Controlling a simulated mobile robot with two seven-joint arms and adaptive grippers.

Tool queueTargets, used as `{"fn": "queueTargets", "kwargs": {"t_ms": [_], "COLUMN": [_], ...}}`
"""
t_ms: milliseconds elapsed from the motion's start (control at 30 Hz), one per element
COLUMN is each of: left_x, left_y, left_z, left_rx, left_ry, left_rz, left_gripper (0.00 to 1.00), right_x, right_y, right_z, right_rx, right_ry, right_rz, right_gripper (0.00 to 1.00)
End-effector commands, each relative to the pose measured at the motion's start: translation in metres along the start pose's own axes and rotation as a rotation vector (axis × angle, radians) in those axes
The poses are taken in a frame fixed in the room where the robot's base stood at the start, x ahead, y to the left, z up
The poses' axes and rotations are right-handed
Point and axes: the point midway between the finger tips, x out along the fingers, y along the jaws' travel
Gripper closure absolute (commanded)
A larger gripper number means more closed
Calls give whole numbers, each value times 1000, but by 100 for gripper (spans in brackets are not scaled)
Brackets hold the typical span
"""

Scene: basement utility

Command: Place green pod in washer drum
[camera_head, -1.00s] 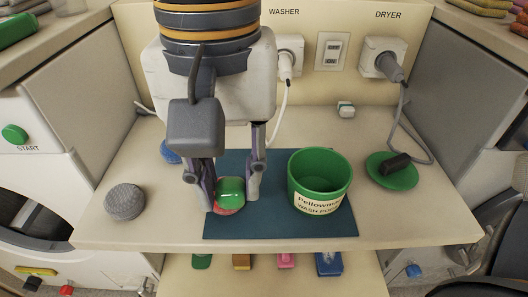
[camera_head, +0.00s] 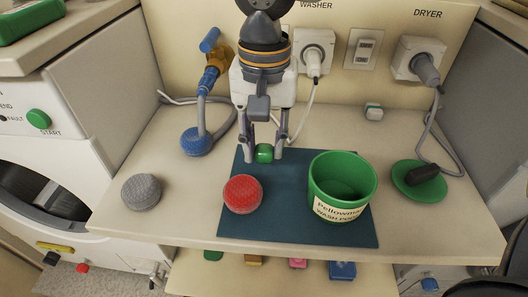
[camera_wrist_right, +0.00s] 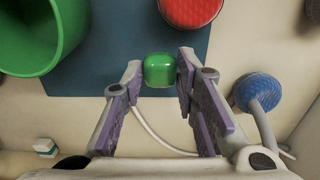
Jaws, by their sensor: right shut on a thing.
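The green pod (camera_head: 264,153) is between the fingers of my right gripper (camera_head: 264,156), above the back part of the dark teal mat (camera_head: 300,228). My right gripper is shut on it; the pod also shows between the fingertips in the right wrist view (camera_wrist_right: 160,69). The washer (camera_head: 62,150) stands at the left, with a dark round door or opening (camera_head: 40,190) partly in view; the inside of its drum cannot be made out. My left gripper is not in view.
A red round scrubber (camera_head: 243,194) and a green bucket (camera_head: 341,186) are on the mat. A grey round thing (camera_head: 141,191) lies left of it, a blue round head on a hose (camera_head: 196,141) behind. A green dish (camera_head: 419,180) with a black plug is at right.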

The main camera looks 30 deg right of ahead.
Motion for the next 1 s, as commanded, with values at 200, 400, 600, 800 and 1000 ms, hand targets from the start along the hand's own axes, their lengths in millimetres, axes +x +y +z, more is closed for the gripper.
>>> {"fn": "queueTargets", "kwargs": {"t_ms": [200,400,600,800,1000], "left_x": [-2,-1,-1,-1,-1], "left_y": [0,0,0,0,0], "left_z": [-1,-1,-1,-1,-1], "left_rx": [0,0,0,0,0], "left_ry": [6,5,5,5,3], "left_rz": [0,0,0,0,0], "left_gripper": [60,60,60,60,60], "right_x": [29,29,32,32,23], "right_y": [0,0,0,0,0], "right_z": [1,1,1,1,0], "right_rx": [-1,0,-1,0,1], "right_ry": [0,0,0,0,2], "right_rz": [1,0,0,0,-1], "right_gripper": [91,91,57,52,52]}}
